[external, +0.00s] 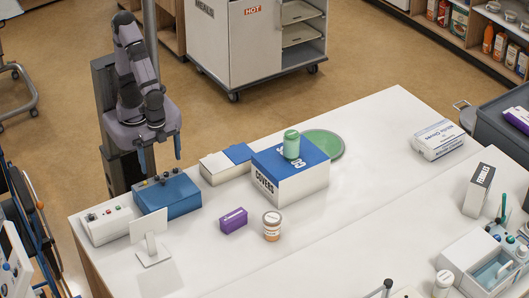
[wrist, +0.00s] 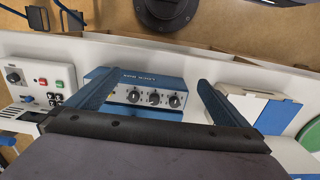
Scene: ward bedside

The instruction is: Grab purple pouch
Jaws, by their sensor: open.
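The purple pouch (external: 233,220) is a small box-like packet with pale lettering on its front. It lies on the white counter left of an orange-and-white jar (external: 272,226). It does not show in the wrist view.
A covers box (external: 291,180) with a green jar (external: 292,144) on top stands behind and right of the pouch. The blue control box (external: 167,199) and a white stand (external: 150,240) are to its left. The counter (external: 220,262) in front is clear.

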